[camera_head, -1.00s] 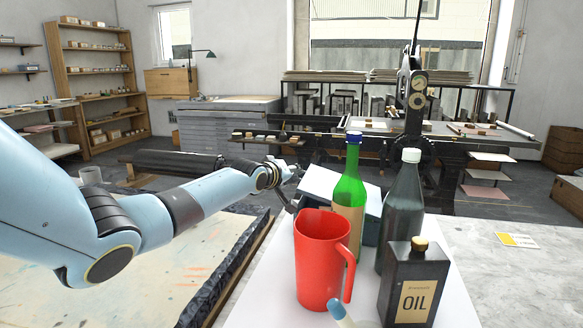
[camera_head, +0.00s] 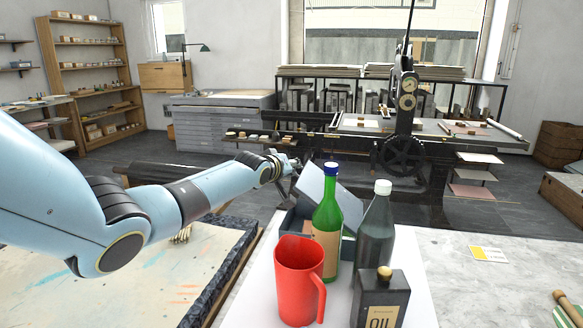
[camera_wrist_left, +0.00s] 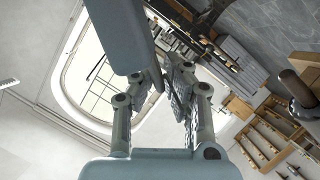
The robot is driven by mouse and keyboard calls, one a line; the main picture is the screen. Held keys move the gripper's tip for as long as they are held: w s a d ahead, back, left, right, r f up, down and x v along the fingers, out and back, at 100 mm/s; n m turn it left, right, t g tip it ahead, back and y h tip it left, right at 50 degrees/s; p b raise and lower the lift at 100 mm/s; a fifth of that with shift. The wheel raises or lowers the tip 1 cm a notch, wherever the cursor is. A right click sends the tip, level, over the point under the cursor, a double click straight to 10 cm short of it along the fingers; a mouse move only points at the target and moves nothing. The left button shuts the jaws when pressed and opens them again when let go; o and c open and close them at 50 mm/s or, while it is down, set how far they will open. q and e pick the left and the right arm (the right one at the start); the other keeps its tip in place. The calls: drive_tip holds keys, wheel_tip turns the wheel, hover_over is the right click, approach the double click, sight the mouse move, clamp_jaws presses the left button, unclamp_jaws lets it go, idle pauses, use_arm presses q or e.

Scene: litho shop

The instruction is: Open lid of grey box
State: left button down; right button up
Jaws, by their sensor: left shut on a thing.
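The grey box (camera_head: 290,222) stands on the white table, partly hidden behind the green bottle and the red jug. Its lid (camera_head: 312,184) is tilted up from the box, so the box is at least partly open. My left gripper (camera_head: 294,186) is at the left edge of the lid and is shut on it. The inside of the box is mostly hidden. My right gripper is out of view.
A red jug (camera_head: 298,285), a green bottle (camera_head: 326,235), a dark bottle (camera_head: 375,240) and a black oil can (camera_head: 380,302) stand close in front of the box. A yellow-and-white card (camera_head: 488,254) lies at the right, with clear grey surface around it.

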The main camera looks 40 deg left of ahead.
use_arm(q)
drive_tip(key=c, duration=1.4)
unclamp_jaws()
drive_tip(key=shift+w+d, duration=0.1)
drive_tip(key=shift+c, duration=0.2)
drive_tip(key=v, duration=1.2)
